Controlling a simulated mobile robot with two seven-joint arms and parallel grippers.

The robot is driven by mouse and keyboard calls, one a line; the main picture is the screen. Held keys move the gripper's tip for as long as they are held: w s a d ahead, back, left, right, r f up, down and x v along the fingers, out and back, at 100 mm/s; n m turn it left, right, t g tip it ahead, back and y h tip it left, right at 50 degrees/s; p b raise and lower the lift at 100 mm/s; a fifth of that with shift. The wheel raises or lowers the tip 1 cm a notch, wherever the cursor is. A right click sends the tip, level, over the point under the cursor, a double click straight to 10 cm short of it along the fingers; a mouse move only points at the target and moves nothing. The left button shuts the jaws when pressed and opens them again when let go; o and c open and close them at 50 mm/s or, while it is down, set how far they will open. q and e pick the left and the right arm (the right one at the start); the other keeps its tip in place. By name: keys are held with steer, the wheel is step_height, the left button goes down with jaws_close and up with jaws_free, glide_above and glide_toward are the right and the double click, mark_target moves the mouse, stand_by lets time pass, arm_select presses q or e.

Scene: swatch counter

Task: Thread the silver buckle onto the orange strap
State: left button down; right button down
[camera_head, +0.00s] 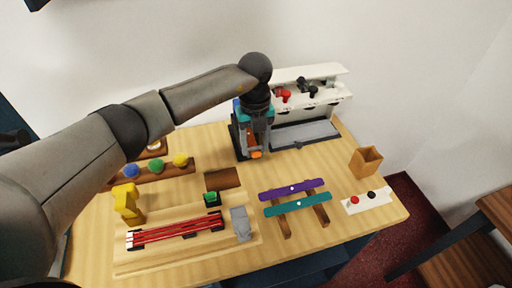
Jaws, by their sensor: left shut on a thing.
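My left gripper (257,148) points down at the back middle of the counter, in front of a dark upright stand (236,141) with teal at its top. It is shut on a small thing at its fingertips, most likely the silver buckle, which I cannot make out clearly. An orange piece (256,155), likely part of the orange strap, shows right at the fingertips. The fingers and wrist hide most of it, so I cannot tell whether the buckle is around the strap or only beside it. My right gripper is not in view.
A white rack (334,93) with red and black pieces stands behind right, above a grey tray (322,135). Purple (305,188) and teal (285,209) bars lie on wooden rails. A board with red cords (175,232) is front left. A wooden cup (365,161) stands right.

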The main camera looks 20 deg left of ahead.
arm_select(q)
steer(key=shift+w+a+b, duration=0.65)
steer(key=shift+w+b, duration=0.25)
steer(key=shift+w, duration=0.05)
steer(key=shift+f, duration=0.2)
stand_by(0.8)
steer(key=shift+c, duration=0.7)
jaws_free()
step_height(320, 180, up, 15)
steer(key=shift+r+p, duration=0.15)
steer(key=shift+p, duration=0.15)
